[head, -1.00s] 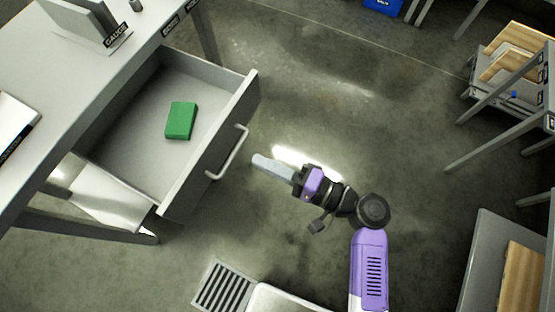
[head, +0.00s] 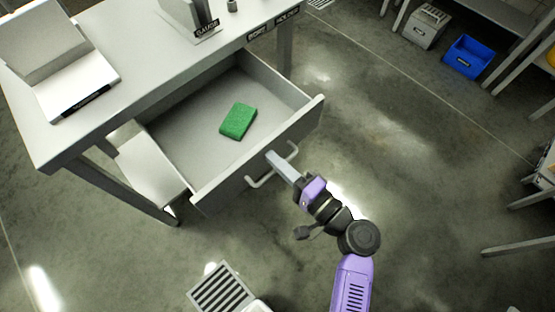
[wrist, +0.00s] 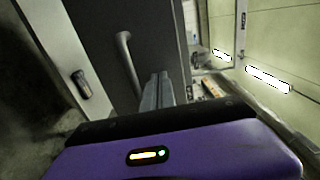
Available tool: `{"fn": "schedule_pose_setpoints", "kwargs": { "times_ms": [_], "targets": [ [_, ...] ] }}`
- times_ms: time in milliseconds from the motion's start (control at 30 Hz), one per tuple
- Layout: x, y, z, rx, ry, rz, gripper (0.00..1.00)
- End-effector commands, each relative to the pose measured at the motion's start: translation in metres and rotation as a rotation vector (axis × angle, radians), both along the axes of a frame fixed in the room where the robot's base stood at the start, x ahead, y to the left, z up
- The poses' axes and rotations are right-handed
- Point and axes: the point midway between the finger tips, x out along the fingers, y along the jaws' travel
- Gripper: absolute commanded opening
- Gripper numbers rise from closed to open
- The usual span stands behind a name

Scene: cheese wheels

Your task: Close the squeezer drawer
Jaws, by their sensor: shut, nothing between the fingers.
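The drawer (head: 262,160) is pulled out from under a grey table and stands open. Its bar handle (head: 262,181) is on the front face, and the drawer front and handle (wrist: 127,62) also show in the wrist view. A green sponge-like block (head: 238,121) lies inside the drawer. My gripper (head: 273,158) is shut and empty, with its fingertips at the drawer front beside the handle. In the wrist view the closed fingers (wrist: 157,90) point at the front panel, right of the handle. I cannot tell whether they touch it.
The table (head: 135,75) carries a white open box-like item (head: 75,90) and a grey stand (head: 188,20). A floor grate (head: 222,288) lies at the bottom. A blue bin (head: 468,57) and a grey box (head: 427,27) stand at the back right. Floor right of the drawer is clear.

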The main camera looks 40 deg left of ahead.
Motion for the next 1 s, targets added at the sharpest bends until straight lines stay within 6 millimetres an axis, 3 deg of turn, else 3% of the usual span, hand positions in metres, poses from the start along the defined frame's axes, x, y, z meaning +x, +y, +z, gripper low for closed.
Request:
{"fn": "schedule_pose_setpoints", "kwargs": {
  "times_ms": [167, 367, 1000],
  "targets": [
    [0.001, 0.007, -0.001, 0.001, -0.001, 0.001, 0.0],
    [0.003, 0.037, -0.003, 0.001, -0.003, 0.003, 0.0],
    [0.015, 0.197, -0.004, 0.001, -0.004, 0.003, 0.0]
  ]
}}
